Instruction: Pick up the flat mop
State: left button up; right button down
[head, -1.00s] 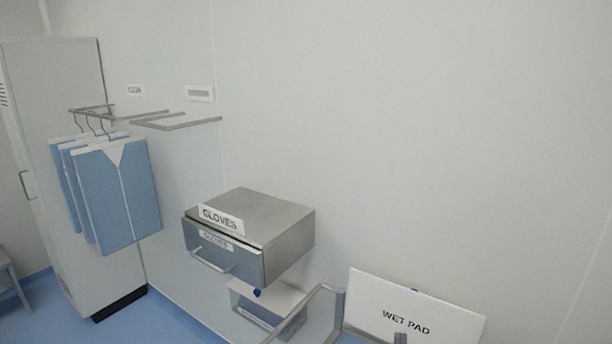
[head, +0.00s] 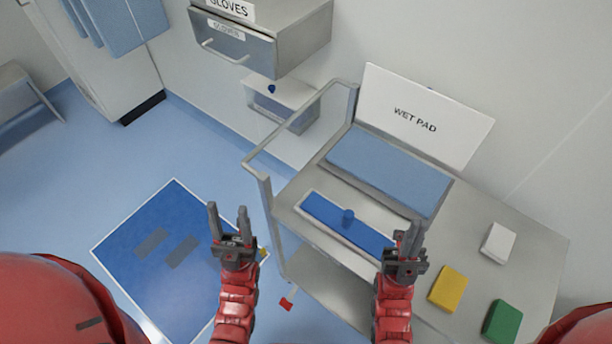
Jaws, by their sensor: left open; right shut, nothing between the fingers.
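A long flat blue piece with a round blue knob in its middle, which looks like the flat mop (head: 322,209), lies in a shallow light tray on the metal cart. No long handle shows on it. My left gripper (head: 228,207) is open and empty, left of the cart, over the floor in the picture. My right gripper (head: 408,229) is shut and empty; it overlaps the right end of the blue piece in the picture and hides part of it. I cannot tell whether it touches.
The cart (head: 535,255) has a raised rail (head: 300,125) at its left end. Behind the mop are a blue pad (head: 390,172) and a WET PAD sign (head: 425,115). Yellow (head: 448,289), green (head: 502,321) and white (head: 498,243) blocks lie right. A blue mat (head: 150,270) is on the floor.

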aim_at(367, 242)
jog(key=j+z, duration=0.3)
jog(key=z, duration=0.2)
jog(key=j+z, duration=0.25)
jog(key=z, duration=0.25)
jog(key=k+j+z, duration=0.1)
jog(key=j, duration=0.35)
jog(key=k+j+z, duration=0.15)
jog(key=j, duration=0.25)
jog(key=k+j+z, duration=0.1)
jog(key=j, duration=0.35)
jog(key=k+j+z, duration=0.1)
jog(key=j, duration=0.3)
jog(key=k+j+z, duration=0.1)
jog(key=j, duration=0.3)
jog(key=k+j, duration=0.35)
jog(key=j, duration=0.1)
